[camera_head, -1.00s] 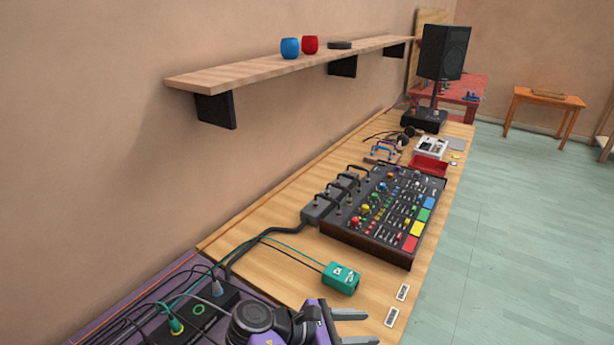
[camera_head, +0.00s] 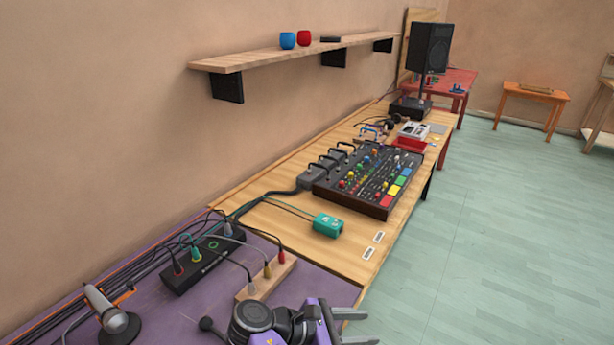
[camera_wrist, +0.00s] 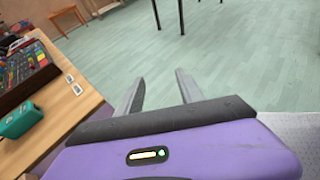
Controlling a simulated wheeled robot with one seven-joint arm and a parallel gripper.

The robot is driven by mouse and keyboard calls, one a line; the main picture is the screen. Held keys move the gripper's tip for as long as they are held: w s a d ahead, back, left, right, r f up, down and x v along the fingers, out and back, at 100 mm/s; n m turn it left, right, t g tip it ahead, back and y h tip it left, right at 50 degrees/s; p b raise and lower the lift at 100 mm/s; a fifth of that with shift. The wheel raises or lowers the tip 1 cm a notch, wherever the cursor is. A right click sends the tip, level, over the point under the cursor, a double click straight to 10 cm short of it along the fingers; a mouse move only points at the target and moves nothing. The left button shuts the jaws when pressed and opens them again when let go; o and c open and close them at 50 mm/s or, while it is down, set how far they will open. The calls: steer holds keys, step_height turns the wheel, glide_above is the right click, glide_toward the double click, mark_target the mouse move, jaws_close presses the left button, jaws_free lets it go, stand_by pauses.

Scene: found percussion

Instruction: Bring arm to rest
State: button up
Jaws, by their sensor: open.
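My gripper (camera_head: 352,326) is at the bottom of the head view, past the right edge of the purple tabletop (camera_head: 180,313). Its two grey fingers are apart and nothing is between them. In the wrist view my gripper (camera_wrist: 160,90) also shows open and empty, with its fingers over the pale green floor (camera_wrist: 225,50). My purple wrist housing fills the lower part of that view.
A wooden bench (camera_head: 262,240) holds a teal box (camera_head: 328,225), a mixer (camera_head: 370,182) and a speaker (camera_head: 430,48). Closer are a black cable box (camera_head: 200,262), a wooden plug block (camera_head: 265,278) and a microphone (camera_head: 105,308). The floor at right is open.

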steer(key=s+d+f+m+t+y, duration=0.1)
steer(key=s+d+f+y, duration=0.1)
steer(key=s+f, duration=0.35)
steer(key=s+d+f+m+t+y, duration=0.1)
steer(key=s+d+f+y, duration=0.15)
steer(key=f, duration=0.65)
steer(key=s+d+f+m+y, duration=0.1)
steer(key=s+d+f+y, duration=0.2)
steer(key=f, duration=0.4)
steer(key=s+a+f+m+t+y, duration=0.1)
steer(key=s+m+t+y, duration=0.15)
steer(key=s, duration=0.55)
steer(key=s+r+m+y, duration=0.2)
steer(key=s+r+m, duration=0.2)
steer(key=s, duration=0.4)
steer(key=s+d+r+m+t, duration=0.1)
steer(key=s+r+m+t, duration=0.2)
steer(key=r, duration=1.1)
steer(key=s+d+r+m+t+y, duration=0.1)
steer(key=s+r+m+t, duration=0.3)
steer(key=r, duration=1)
steer(key=s+m, duration=0.3)
steer(key=m, duration=0.1)
